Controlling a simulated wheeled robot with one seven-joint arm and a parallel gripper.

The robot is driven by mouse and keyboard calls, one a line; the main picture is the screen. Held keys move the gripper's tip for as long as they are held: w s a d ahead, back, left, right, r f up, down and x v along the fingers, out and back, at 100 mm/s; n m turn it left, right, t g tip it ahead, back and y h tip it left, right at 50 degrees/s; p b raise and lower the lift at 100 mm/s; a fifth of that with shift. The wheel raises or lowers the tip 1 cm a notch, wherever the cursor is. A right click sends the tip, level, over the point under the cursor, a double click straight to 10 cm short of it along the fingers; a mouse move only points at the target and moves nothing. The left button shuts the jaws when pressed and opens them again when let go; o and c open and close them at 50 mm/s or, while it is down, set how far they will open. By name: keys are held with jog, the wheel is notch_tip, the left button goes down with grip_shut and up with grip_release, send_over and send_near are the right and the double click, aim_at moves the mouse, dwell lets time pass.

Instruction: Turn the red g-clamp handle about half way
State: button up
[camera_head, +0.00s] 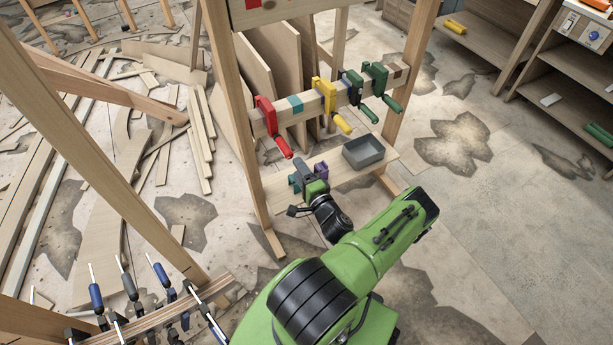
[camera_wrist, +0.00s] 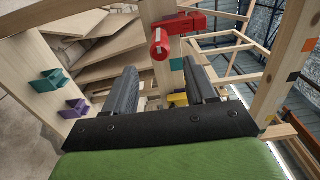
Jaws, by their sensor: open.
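The red g-clamp (camera_head: 265,117) is fixed at the left end of the wooden crossbar, and its red handle (camera_head: 284,148) hangs at its lower front. In the wrist view the red handle (camera_wrist: 160,45) points toward the camera, with the clamp's frame (camera_wrist: 185,22) behind it. My gripper (camera_head: 305,180) is below the crossbar, lower than the red handle and apart from it. In the wrist view my gripper (camera_wrist: 162,90) has its two dark fingers spread with nothing held between them. The handle shows just beyond the fingertips.
A yellow clamp (camera_head: 325,95), a dark blue-green clamp (camera_head: 355,88) and a green clamp (camera_head: 377,82) sit along the crossbar (camera_head: 298,115) to the right. A grey tray (camera_head: 364,151) stands on the lower shelf (camera_head: 345,178). Wooden posts (camera_head: 232,110) flank the bar.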

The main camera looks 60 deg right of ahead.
jog(key=shift+p+v, duration=0.35)
jog(key=shift+v, duration=2)
